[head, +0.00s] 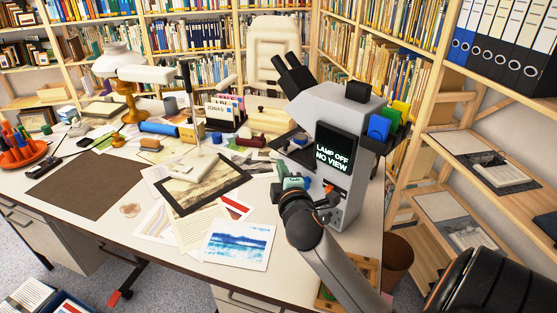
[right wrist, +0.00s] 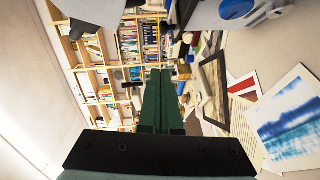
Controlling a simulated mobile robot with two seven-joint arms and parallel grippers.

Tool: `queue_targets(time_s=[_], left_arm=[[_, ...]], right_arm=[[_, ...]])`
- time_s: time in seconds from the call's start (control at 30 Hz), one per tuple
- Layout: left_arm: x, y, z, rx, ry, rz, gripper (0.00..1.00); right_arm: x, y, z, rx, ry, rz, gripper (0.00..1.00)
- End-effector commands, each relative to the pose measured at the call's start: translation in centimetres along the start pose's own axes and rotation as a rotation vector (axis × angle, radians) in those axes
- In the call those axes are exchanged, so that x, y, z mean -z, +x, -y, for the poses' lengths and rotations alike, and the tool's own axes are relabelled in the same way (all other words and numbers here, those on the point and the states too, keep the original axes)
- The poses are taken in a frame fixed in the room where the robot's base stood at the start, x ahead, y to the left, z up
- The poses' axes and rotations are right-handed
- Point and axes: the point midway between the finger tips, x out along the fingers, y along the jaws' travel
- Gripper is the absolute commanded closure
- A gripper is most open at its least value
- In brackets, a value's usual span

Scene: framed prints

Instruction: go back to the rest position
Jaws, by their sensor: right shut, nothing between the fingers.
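My right arm comes in from the lower right of the head view. Its gripper (head: 291,183) is over the desk, at the left side of the grey microscope (head: 345,115). The arm's dark wrist hides part of the microscope's lower body. In the right wrist view the green fingers (right wrist: 159,78) lie together, with nothing between them. Whether the gripper touches the microscope cannot be told. The microscope's screen (head: 333,148) reads "LAMP OFF NO VIEW". My left gripper is in neither view.
A blue seascape print (head: 238,243) and a dark-framed print (head: 203,183) lie on the desk (head: 120,235) left of the gripper. Bookshelves (head: 385,55) stand behind and to the right. A brown bin (head: 397,260) is at the desk's right end. A brown mat (head: 85,185) lies bare at left.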

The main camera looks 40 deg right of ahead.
Motion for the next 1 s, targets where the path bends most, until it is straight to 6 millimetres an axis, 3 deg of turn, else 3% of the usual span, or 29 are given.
queue_targets(time_s=[0.17,0.43,0.57,0.67,0.77,0.9,1.0], left_arm=[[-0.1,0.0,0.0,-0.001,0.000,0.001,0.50],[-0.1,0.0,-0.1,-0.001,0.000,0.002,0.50],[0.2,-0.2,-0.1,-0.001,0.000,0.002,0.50],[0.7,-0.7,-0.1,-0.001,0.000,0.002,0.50],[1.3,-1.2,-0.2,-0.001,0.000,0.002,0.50],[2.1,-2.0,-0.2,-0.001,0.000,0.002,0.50],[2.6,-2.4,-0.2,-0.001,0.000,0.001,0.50]], right_arm=[[0.0,-1.5,0.0,0.001,0.000,0.001,1.00],[0.0,-1.7,0.1,0.002,0.000,0.000,1.00],[0.7,-2.0,1.9,0.048,0.035,-0.032,1.00],[2.2,-3.3,6.2,0.158,0.126,-0.093,1.00],[3.9,-6.2,12.4,0.329,0.284,-0.157,1.00],[5.7,-12.7,20.9,0.597,0.559,-0.182,1.00],[6.3,-17.7,25.2,0.760,0.748,-0.148,1.00]])
